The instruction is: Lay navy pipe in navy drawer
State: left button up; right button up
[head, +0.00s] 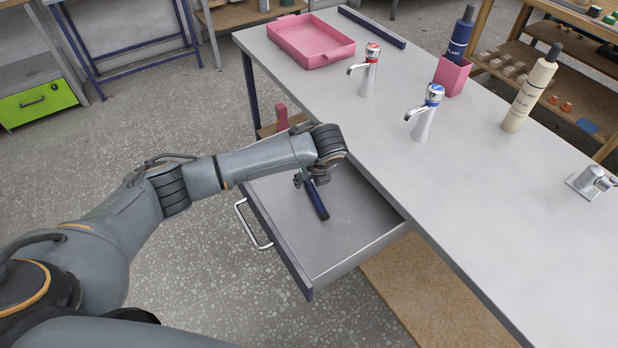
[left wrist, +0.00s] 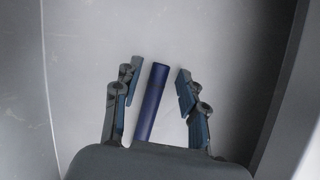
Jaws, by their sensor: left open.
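The navy pipe (head: 318,203) lies in the open navy drawer (head: 277,246), on its grey floor. It also shows in the left wrist view (left wrist: 152,103), between the spread fingers. My left gripper (head: 312,182) is over the drawer, just above the pipe's far end, and partly hides it. In the left wrist view the left gripper (left wrist: 158,85) is open, with a gap on each side of the pipe. The drawer is pulled out from under the table and has a metal handle (head: 252,226) on its navy front. My right gripper is not in view.
The grey tabletop (head: 460,190) holds a pink tray (head: 310,42), a navy bar (head: 371,27), two taps (head: 369,72) (head: 425,114), a pink holder with a navy sealant tube (head: 453,72) and a cream sealant tube (head: 529,90).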

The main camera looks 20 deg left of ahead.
aim_at(317, 196)
pick_arm(q)
jog(key=v, duration=1.2)
